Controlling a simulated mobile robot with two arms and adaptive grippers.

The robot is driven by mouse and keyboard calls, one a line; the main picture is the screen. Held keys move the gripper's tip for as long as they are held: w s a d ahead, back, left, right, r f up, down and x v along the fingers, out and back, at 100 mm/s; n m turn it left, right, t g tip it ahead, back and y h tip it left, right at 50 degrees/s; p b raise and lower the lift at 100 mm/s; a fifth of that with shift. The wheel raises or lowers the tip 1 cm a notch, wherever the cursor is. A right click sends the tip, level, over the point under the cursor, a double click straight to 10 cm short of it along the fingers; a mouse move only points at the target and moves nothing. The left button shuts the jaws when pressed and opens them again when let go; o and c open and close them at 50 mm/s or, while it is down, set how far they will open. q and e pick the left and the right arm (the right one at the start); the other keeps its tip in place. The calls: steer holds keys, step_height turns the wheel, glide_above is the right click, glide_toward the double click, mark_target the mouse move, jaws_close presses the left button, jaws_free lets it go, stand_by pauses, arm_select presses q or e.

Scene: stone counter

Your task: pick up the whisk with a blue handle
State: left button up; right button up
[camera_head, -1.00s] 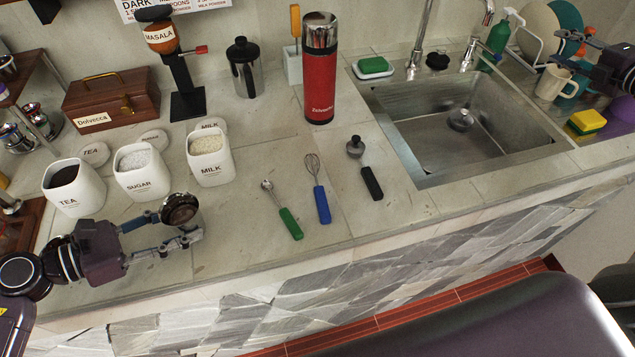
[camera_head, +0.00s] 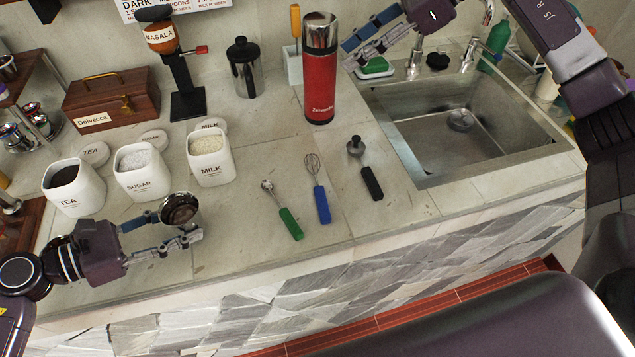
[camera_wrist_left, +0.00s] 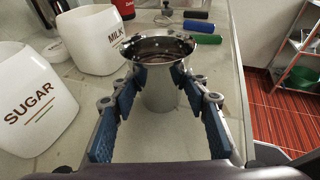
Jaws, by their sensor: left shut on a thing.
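The whisk with a blue handle (camera_head: 321,203) lies on the stone counter, its wire head toward the wall, between a green-handled spoon (camera_head: 288,220) and a black-handled tool (camera_head: 371,182). Its blue handle also shows in the left wrist view (camera_wrist_left: 198,25). My left gripper (camera_head: 185,222) is shut on a metal cup (camera_wrist_left: 163,88) at the counter's front left, left of the whisk. My right gripper (camera_head: 348,57) is open and empty, high near the red flask and the sink, well behind the whisk.
Canisters marked tea (camera_head: 72,190), sugar (camera_head: 142,176) and milk (camera_head: 210,160) stand behind my left gripper. A tall red flask (camera_head: 320,85) stands behind the whisk. The sink (camera_head: 470,160) is at the right. The counter around the whisk is mostly clear.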

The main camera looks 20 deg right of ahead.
steer(key=s+a+f+n+g+h, duration=0.35)
steer(key=s+a+f+n, duration=0.25)
steer(key=s+a+n, duration=0.3)
steer(key=n+h, duration=0.5)
steer(key=n, duration=0.6)
glide_above(322, 200)
steer(key=f, duration=1)
steer(key=shift+w+d+f, duration=0.2)
steer(key=shift+w+d, duration=0.1)
steer(key=f, duration=0.4)
steer(key=shift+s+a+f, duration=0.3)
steer(key=shift+s+f, duration=0.1)
steer(key=shift+f, duration=0.35)
jaws_close()
